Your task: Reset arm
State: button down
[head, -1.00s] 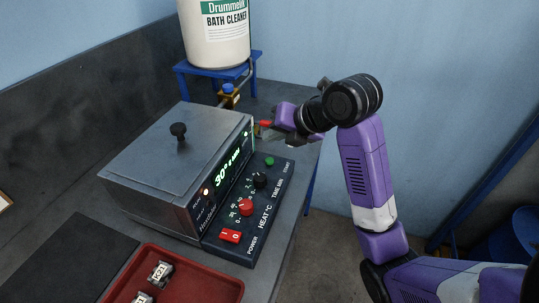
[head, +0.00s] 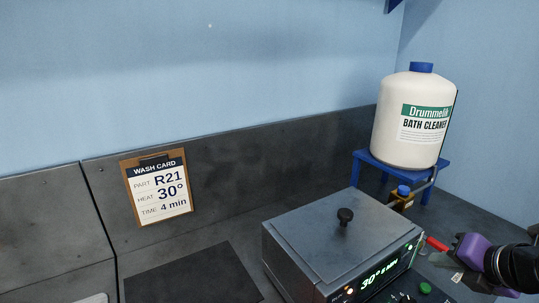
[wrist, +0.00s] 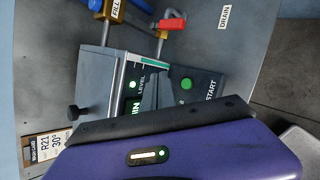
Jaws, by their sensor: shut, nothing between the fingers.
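My gripper (head: 455,262) is at the right edge of the head view, beside the right end of the bath unit (head: 300,252). It also shows in the wrist view (wrist: 162,88), with its dark fingers together and nothing between them, above the unit's control panel. The fingers hide part of the panel. A red handle (head: 436,243) stands behind the fingers and shows apart from them in the wrist view (wrist: 172,22). The unit's lid is on, and its lit display (head: 380,278) reads 30° and what looks like 4 min.
A white bath cleaner drum (head: 412,120) stands on a blue stand (head: 400,172) at the back right. A fill valve (head: 402,196) with a blue cap is below it. A wash card (head: 157,187) reads R21, 30°, 4 min. A dark mat (head: 190,275) lies left of the unit.

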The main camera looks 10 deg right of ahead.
jog(key=shift+w+r+m, duration=0.2)
jog(key=shift+m, duration=0.3)
jog(key=w+d+r+m+t+h, duration=0.35)
jog(key=r+m+t, duration=0.35)
jog(key=m, duration=0.6)
jog(key=s+a+f+m+y, duration=0.1)
jog(key=s+a+f+m, duration=0.3)
jog(key=s+a, duration=0.4)
jog(key=s+a+f+m+g+y, duration=0.1)
jog(key=s+a+f+m, duration=0.3)
jog(key=s, duration=1.1)
jog(key=s+a+f+m+y, duration=0.2)
jog(key=s+a+f+m, duration=0.2)
jog(key=s+a+f, duration=0.5)
jog(key=s+a, duration=0.2)
jog(key=a, duration=0.3)
jog(key=shift+s+f, duration=0.2)
jog(key=shift+f, duration=0.05)
dwell(2.2)
